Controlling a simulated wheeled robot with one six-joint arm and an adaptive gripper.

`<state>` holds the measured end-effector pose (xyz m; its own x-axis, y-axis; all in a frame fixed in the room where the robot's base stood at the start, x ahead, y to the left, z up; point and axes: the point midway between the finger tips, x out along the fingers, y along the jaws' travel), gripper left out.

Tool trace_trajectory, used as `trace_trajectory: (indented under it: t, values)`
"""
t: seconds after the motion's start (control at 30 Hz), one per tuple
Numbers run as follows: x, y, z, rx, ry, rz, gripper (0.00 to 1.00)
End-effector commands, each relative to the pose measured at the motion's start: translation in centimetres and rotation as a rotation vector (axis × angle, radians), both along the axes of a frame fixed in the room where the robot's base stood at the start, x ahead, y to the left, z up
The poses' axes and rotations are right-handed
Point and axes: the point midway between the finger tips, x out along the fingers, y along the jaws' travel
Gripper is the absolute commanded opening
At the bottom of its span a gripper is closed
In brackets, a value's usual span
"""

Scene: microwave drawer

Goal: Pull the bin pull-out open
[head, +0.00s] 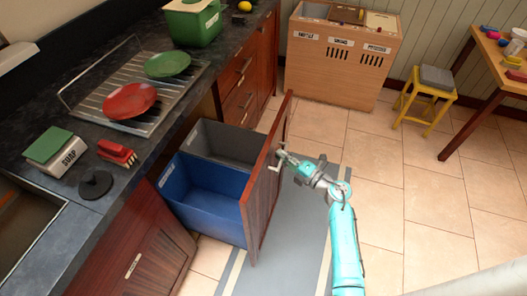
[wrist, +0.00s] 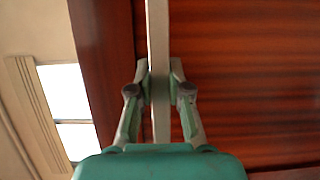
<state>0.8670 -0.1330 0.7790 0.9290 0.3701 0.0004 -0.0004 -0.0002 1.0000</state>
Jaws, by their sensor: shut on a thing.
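The bin pull-out stands out from the counter in the head view, with a wooden front panel (head: 262,205), a blue bin (head: 205,198) and a grey bin (head: 222,143) behind it. My gripper (head: 281,160) is at the outer face of the front panel, at its handle. In the wrist view the pale bar handle (wrist: 158,60) runs upright between the fingers of my gripper (wrist: 159,88), which are shut on it. The reddish wood of the panel (wrist: 240,80) fills the right of that view. The handle's far end is out of the wrist view.
A grey mat (head: 295,240) lies on the tiled floor under the pull-out and my arm. A wooden sorting cabinet (head: 335,75), a yellow stool (head: 425,105) and a table (head: 488,75) stand farther back. The counter (head: 150,150) holds a dish rack. Floor at the right is clear.

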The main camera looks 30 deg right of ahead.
Motion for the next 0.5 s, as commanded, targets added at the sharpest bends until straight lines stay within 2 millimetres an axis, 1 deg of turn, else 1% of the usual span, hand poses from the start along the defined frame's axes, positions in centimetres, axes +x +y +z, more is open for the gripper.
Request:
trace_trajectory:
  t: [0.03, 0.2, 0.33, 0.5]
  values:
    - [-0.8, -0.8, -0.1, 0.000, 0.002, -0.004, 0.00]
    - [-2.3, -2.2, -0.2, 0.001, 0.003, -0.002, 0.00]
    - [-2.8, -2.7, -0.1, 0.000, 0.002, -0.001, 0.00]
    - [-3.0, -2.9, -0.1, 0.000, 0.002, 0.000, 0.00]
